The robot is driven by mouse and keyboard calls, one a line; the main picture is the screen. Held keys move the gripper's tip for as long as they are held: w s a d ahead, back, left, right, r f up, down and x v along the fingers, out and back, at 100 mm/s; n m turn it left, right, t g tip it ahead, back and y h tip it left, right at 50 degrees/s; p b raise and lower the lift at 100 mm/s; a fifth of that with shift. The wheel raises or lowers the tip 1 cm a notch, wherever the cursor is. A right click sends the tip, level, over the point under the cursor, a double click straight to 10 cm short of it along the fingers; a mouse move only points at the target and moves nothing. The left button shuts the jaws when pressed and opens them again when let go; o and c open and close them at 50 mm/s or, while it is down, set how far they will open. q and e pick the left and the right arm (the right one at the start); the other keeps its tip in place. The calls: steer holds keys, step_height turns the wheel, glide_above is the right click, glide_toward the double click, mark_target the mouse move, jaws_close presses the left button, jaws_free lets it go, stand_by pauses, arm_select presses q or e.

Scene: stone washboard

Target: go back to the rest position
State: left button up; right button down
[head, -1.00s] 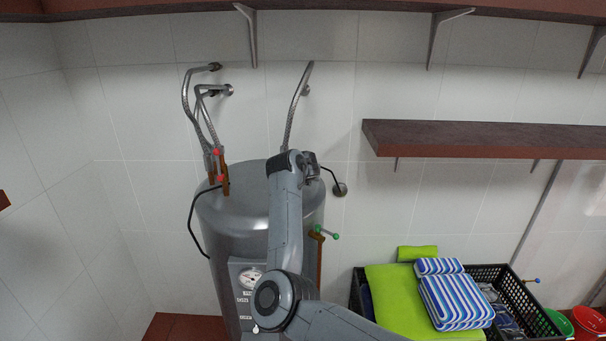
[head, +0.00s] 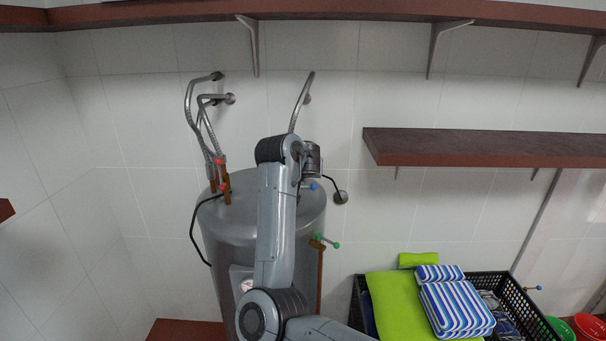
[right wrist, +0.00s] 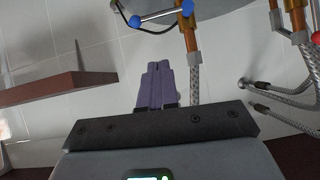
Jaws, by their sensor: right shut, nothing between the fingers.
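My right arm reaches up in front of the grey cylindrical boiler (head: 228,225) in the head view. Its wrist is bent at the top, and the fingertips are hidden there. In the right wrist view my right gripper (right wrist: 158,68) is shut, its purple fingers together and empty. A valve handle with blue ends (right wrist: 160,16) lies beyond the fingertips, apart from them in the picture. One blue end (head: 313,186) also shows just below the wrist in the head view. My left gripper is not in view.
Red-tipped valves (head: 223,173) and metal hoses (head: 191,108) are left of my arm. A green-tipped valve (head: 328,241) is at right. A brown shelf (head: 480,147) is at right. A black crate (head: 513,290) holds green and striped cloths. The wall between boiler and shelf is mostly clear.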

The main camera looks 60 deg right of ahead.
steer(key=shift+s+a+r, duration=0.15)
steer(key=shift+a+r, duration=0.15)
steer(key=shift+a, duration=0.1)
